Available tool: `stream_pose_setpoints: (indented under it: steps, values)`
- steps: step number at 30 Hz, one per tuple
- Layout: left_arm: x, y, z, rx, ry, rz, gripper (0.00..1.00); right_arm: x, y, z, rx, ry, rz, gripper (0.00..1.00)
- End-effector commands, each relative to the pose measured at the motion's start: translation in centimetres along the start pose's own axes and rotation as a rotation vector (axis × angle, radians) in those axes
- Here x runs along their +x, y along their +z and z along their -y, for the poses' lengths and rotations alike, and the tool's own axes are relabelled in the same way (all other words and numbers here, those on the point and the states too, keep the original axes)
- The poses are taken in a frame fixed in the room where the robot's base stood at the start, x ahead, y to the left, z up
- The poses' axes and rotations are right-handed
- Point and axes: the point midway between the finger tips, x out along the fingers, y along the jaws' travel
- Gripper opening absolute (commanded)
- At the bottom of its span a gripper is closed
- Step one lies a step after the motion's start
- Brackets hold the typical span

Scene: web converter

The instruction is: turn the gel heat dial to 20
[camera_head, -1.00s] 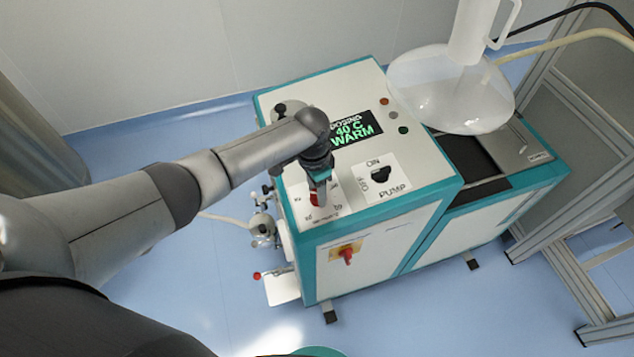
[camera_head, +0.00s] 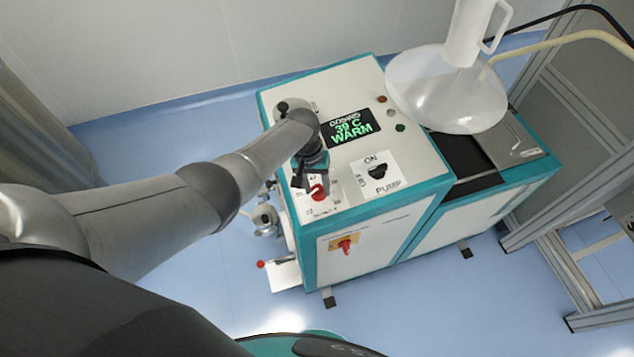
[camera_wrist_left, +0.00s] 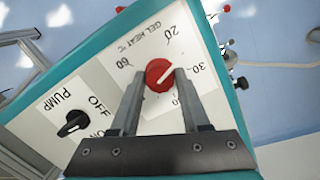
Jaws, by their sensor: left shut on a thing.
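The gel heat dial (camera_head: 319,192) is a red round knob on a white plate at the front corner of the machine's top. In the left wrist view the dial (camera_wrist_left: 159,76) has a white pointer line aimed up and right, between the 20 and 30 marks. My left gripper (camera_wrist_left: 160,74) is shut on the dial, one finger at each side. In the head view my left gripper (camera_head: 313,184) reaches it from above and partly covers the plate. The display (camera_head: 353,129) reads 39 C WARM. My right gripper is not in view.
The black pump switch (camera_head: 377,172) sits right of the dial; its plate also shows in the left wrist view (camera_wrist_left: 50,118). A red-handled switch (camera_head: 346,244) is on the machine's front. A clear hopper (camera_head: 450,95) and a metal frame (camera_head: 555,150) stand at the right.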

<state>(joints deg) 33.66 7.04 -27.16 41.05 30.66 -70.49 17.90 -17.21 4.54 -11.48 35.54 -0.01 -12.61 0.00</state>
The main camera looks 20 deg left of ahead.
Motion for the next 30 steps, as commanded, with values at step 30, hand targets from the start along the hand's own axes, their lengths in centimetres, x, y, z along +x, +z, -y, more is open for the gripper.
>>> stream_pose_setpoints:
  steps: [30]
  values:
    - [-0.1, -0.1, 0.1, -0.454, 0.052, -0.002, 0.00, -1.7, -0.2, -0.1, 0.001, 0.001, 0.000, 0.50]
